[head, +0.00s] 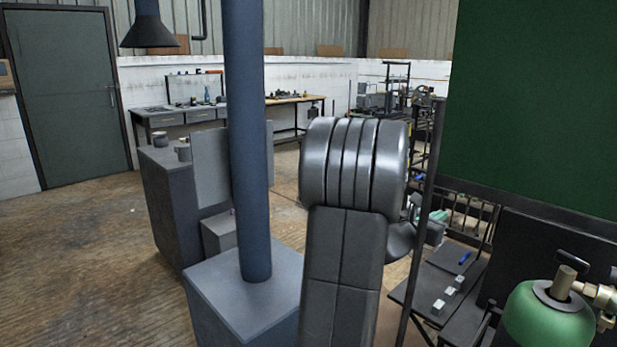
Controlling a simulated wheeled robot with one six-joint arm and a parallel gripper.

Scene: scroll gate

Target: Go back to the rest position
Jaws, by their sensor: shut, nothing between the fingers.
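My dark grey arm rises through the middle of the head view, with a broad ribbed joint at its top. A rounded grey part of the arm shows to the right, behind this joint. The fingers of my gripper cannot be made out; the arm's own links hide that area. No object is seen held.
A blue post (247,130) stands on a box base (248,290) left of my arm. A green gas cylinder (548,318) is at the lower right, below a dark green panel (535,100). A workbench (185,117) stands behind. Wooden floor (80,255) is clear at left.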

